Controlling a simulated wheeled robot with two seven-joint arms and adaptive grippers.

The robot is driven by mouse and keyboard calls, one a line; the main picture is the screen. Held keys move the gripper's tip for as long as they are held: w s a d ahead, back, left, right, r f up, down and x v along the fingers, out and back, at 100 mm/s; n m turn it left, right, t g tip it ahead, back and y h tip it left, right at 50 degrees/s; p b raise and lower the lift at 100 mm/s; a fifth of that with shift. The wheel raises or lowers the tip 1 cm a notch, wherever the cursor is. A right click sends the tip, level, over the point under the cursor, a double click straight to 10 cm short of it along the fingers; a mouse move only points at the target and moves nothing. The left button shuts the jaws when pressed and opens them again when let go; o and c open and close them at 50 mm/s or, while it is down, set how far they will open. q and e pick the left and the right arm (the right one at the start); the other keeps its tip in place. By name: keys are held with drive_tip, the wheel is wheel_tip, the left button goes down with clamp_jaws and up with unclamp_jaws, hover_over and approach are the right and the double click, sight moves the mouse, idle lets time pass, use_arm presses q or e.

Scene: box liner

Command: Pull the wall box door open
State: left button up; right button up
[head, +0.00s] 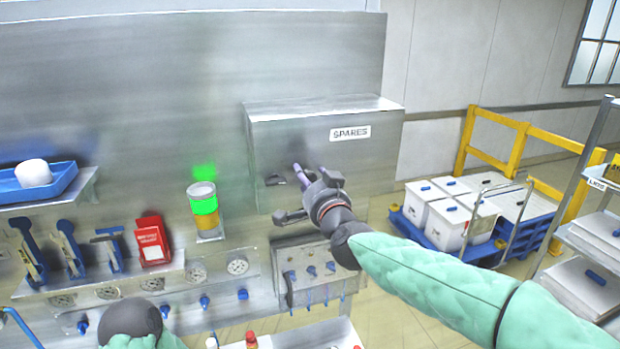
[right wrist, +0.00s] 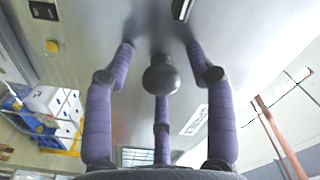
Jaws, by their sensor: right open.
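The wall box (head: 365,155) is a grey metal box with a "SPARES" label, and its door looks shut. A dark handle (head: 275,180) shows on the left of its front; a dark bar that looks like it shows at the top of the right wrist view (right wrist: 183,9). My right gripper (head: 296,190) is open in front of the box, its fingers spread and empty. In the right wrist view its purple fingers (right wrist: 160,50) point toward the door, short of the bar. I cannot tell if they touch the door. My left gripper is out of view; part of my left arm shows at bottom left.
A panel with blue-handled tools (head: 70,245) and a red holder (head: 152,240) is further left. White bins (head: 450,215) on a blue pallet and a yellow rail (head: 520,140) are at right.

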drive_tip(key=shift+w, duration=0.1)
clamp_jaws()
idle(0.3)
